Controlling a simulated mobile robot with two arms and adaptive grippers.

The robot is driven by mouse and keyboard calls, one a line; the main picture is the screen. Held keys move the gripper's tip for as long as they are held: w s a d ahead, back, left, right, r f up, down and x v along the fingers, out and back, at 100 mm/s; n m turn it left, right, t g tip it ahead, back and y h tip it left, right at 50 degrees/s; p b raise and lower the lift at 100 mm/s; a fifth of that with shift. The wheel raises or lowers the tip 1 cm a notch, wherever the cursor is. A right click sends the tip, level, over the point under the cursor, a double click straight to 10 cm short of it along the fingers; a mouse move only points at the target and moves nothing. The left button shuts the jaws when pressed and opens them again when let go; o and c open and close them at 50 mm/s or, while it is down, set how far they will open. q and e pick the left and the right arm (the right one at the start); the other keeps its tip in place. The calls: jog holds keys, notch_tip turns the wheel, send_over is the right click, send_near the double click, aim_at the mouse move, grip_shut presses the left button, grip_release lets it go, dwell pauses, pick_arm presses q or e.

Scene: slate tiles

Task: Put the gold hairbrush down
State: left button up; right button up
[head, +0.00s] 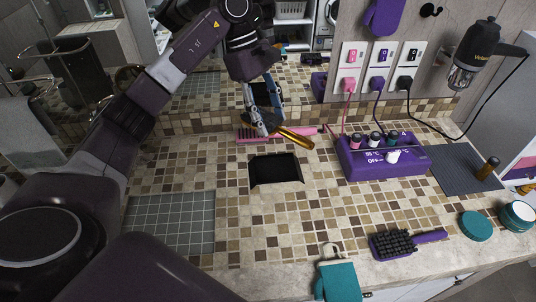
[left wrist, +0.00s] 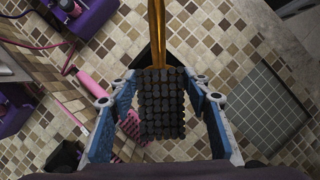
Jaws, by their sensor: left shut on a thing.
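The gold hairbrush has a gold handle (head: 296,138) and a head of black bristles (left wrist: 162,105). My left gripper (head: 264,127) is shut on its head, with one blue finger on each side in the left wrist view (left wrist: 158,100). The handle points away from the gripper, to the lower right in the head view. The brush is over the tiled counter, near a pink brush (head: 314,131). I cannot tell whether it touches the counter. My right gripper is not in view.
A grey grid mat (head: 170,222) lies left, clear.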

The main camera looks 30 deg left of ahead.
pick_arm(q)
notch_tip(320, 180, down, 10)
jog(key=shift+s+r+p, duration=0.1)
jog(key=shift+r+p, duration=0.05)
jog(key=shift+p, duration=0.9)
notch_tip(320, 180, down, 3)
jog(key=shift+a+f+p, duration=0.1)
jog(key=shift+f+p, duration=0.1)
jog(key=shift+p, duration=0.3)
jog(key=shift+f, duration=0.15)
jog(key=shift+c, duration=0.5)
jog(key=o, duration=0.9)
jog(key=shift+s, duration=0.1)
jog(key=o, duration=0.4)
